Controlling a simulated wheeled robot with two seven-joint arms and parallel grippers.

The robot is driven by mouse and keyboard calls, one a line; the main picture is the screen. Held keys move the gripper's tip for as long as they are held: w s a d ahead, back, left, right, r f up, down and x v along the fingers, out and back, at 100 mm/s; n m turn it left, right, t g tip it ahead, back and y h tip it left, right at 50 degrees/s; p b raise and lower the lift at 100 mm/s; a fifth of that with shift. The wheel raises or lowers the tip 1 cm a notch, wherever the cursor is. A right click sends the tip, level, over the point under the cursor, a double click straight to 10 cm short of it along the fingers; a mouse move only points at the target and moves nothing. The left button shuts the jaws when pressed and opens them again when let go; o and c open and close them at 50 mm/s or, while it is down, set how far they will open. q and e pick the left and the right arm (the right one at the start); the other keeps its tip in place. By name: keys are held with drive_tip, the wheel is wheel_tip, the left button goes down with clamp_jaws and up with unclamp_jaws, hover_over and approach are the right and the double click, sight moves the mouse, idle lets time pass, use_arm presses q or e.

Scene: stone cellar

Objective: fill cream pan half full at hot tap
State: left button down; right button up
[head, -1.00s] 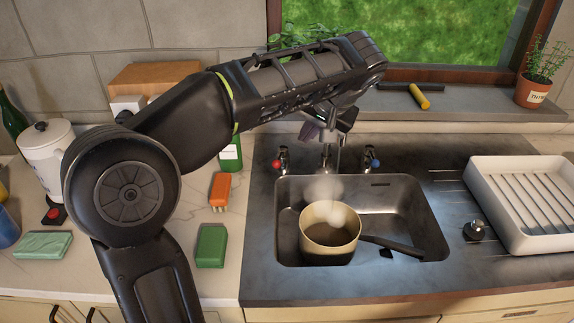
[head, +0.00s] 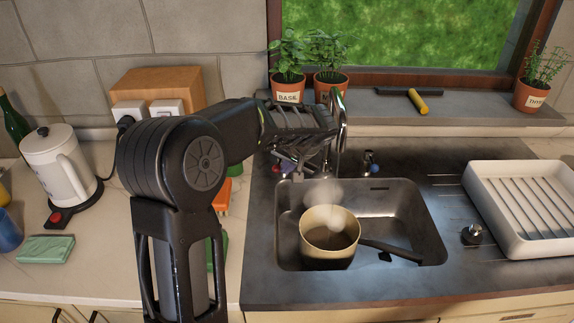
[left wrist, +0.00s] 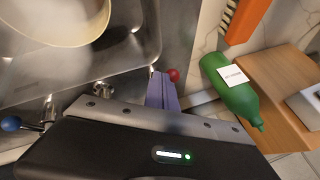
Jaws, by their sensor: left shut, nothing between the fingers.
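The cream pan (head: 330,244) stands upright in the sink, its dark handle pointing right. Pale steam hangs over it, and its inside looks dark; I cannot tell the water level. It also shows in the left wrist view (left wrist: 62,18). The hot tap's red knob (left wrist: 172,74) is just beyond my left gripper's purple fingers (left wrist: 162,92), which are shut and empty; contact is unclear. In the head view my left gripper (head: 289,170) is at the left tap and mostly covers it. The cold tap (head: 372,162) has a blue knob. My right gripper is out of view.
The steel sink (head: 420,225) has a white dish rack (head: 520,240) to its right. A green bottle (left wrist: 238,92) and orange brush (left wrist: 245,15) lie near the left gripper. Potted herbs (head: 288,85) line the sill. A kettle (head: 60,165) stands far left.

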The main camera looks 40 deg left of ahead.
sight(273, 169)
use_arm(q)
drive_tip(key=shift+s+a+f, duration=0.1)
drive_tip(key=shift+a+f, duration=0.05)
drive_tip(key=shift+f, duration=0.05)
idle(0.4)
drive_tip(key=a+m, duration=0.1)
drive_tip(key=s+a+m+t+h+b, duration=0.1)
drive_tip(key=m, duration=0.1)
drive_tip(key=a+m+t, duration=0.1)
drive_tip(key=shift+s+h+b, duration=0.4)
drive_tip(key=shift+s+a, duration=0.1)
drive_tip(key=shift+a, duration=0.35)
drive_tip(key=shift+r, duration=0.1)
